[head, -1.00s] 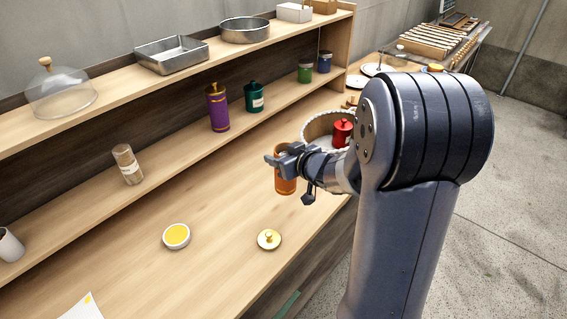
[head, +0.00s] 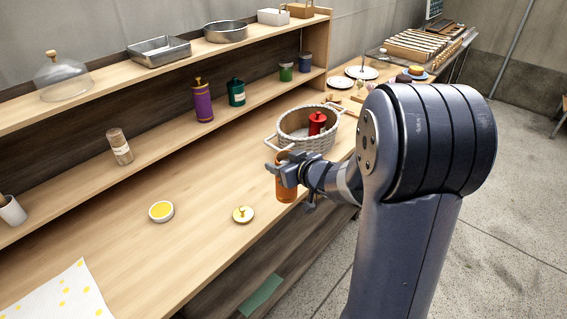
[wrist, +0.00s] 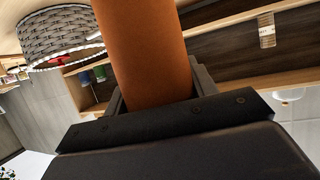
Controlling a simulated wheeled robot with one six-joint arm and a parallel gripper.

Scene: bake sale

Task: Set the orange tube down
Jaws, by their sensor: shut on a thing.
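The orange tube (head: 286,190) is upright in my gripper (head: 283,171), which is shut around its upper part, over the front right of the wooden counter. In the head view I cannot tell whether its base touches the counter. In the wrist view the orange tube (wrist: 148,50) fills the middle between the jaws, and its ends are out of sight or hidden.
A wicker basket (head: 296,143) holding a red canister (head: 317,123) stands just behind my gripper. A small gold-knobbed lid (head: 243,214) and a yellow-filled dish (head: 161,211) lie to the left. Bare counter (head: 200,245) lies around them. A shelf (head: 160,135) runs behind.

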